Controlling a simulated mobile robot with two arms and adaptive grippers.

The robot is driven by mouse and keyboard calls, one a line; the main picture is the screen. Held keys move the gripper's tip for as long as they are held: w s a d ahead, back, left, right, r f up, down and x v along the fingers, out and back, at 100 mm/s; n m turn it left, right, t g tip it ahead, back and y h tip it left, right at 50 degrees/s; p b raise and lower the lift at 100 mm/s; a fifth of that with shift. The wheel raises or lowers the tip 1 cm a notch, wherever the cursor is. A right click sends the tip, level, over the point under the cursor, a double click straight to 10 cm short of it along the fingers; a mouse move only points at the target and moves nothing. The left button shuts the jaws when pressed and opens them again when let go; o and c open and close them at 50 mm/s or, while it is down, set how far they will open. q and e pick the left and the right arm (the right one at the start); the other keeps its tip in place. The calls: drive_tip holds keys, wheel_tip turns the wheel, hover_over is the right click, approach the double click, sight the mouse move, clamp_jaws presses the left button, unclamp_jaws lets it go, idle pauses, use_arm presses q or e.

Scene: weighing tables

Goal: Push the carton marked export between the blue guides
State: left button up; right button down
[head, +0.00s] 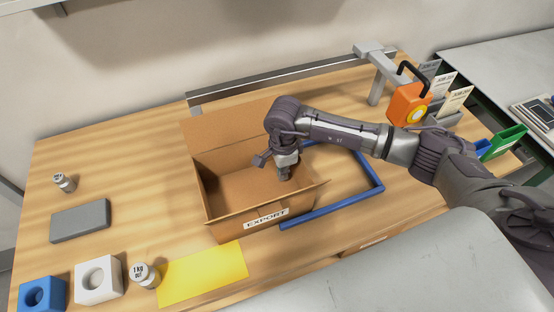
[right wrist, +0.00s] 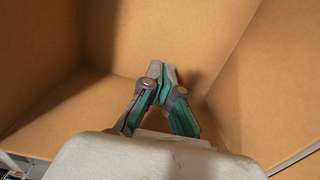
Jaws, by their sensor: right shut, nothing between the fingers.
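The open brown carton (head: 232,185) stands on the wooden table, with a white label reading EXPORT on its front side. Its inside looks empty apart from my gripper. The blue guides (head: 345,204) lie flat on the table just right of the carton; the arm and the carton hide part of them. My right gripper (head: 284,172) reaches down inside the carton near its right side. In the right wrist view its fingers (right wrist: 160,72) are closed together with nothing between them, and carton walls surround them. Whether they touch a wall I cannot tell. My left gripper is not in view.
A yellow sheet (head: 203,273), a 1 kg weight (head: 144,275), white block (head: 98,279), blue block (head: 42,294) and grey slab (head: 80,221) lie left of the carton. An orange device (head: 408,104) and card holders stand at the back right. A metal rail (head: 290,74) runs behind.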

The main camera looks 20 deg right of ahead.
sight(292, 181)
drive_tip(key=shift+s+d+r, duration=0.1)
drive_tip(key=shift+d+r, duration=0.15)
drive_tip(key=shift+d, duration=0.45)
drive_tip(key=shift+s+d+f+p, duration=0.1)
drive_tip(key=shift+d+p, duration=0.3)
drive_tip(key=shift+d, duration=0.2)
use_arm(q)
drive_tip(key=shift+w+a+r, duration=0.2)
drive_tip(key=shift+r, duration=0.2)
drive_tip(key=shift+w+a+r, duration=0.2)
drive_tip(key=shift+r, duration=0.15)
use_arm(e)
drive_tip(key=shift+a, duration=0.1)
drive_tip(key=shift+d+f, duration=0.15)
drive_tip(key=shift+d, duration=0.15)
drive_tip(key=d+b, duration=1)
drive_tip(key=d, duration=0.9)
drive_tip(key=shift+b, duration=0.3)
drive_tip(key=shift+d, duration=0.5)
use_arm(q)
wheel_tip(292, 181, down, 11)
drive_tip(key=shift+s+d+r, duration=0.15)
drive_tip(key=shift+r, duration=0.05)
